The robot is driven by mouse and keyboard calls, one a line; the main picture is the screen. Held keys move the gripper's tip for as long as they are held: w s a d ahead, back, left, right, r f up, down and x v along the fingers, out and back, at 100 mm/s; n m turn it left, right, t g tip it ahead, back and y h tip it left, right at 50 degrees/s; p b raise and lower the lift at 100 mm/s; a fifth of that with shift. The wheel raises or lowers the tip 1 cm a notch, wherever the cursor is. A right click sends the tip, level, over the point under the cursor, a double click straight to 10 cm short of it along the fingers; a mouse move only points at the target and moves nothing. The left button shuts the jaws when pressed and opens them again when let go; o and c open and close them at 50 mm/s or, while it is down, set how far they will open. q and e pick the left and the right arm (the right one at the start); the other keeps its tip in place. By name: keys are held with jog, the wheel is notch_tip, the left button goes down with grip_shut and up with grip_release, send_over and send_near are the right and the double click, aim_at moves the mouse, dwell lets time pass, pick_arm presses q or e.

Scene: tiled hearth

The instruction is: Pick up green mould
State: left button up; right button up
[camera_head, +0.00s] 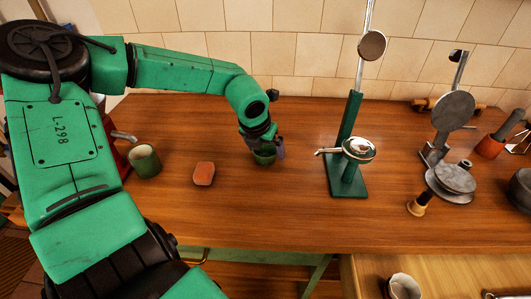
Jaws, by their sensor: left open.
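A small dark green mould (264,158) stands on the wooden table, right below my left gripper (264,144). The gripper points down, with its open fingers at the top of the mould. The wrist and fingers hide part of the mould, and I cannot tell whether they touch it. A purple thing (281,151) shows close beside the fingers on the right. My right gripper is not in view.
A green cup (145,161) and an orange-red block (204,173) stand left of the gripper. A green press stand (347,191) with a metal bowl rises to the right, and a grey metal press (452,178) stands farther right. The table front (260,215) is clear.

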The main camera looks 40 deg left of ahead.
pick_arm(q)
jog(key=c, duration=1.2)
jog(key=shift+r, duration=0.15)
notch_tip(320, 180, up, 20)
jog(key=shift+f+b, duration=0.1)
jog(key=shift+b, duration=0.25)
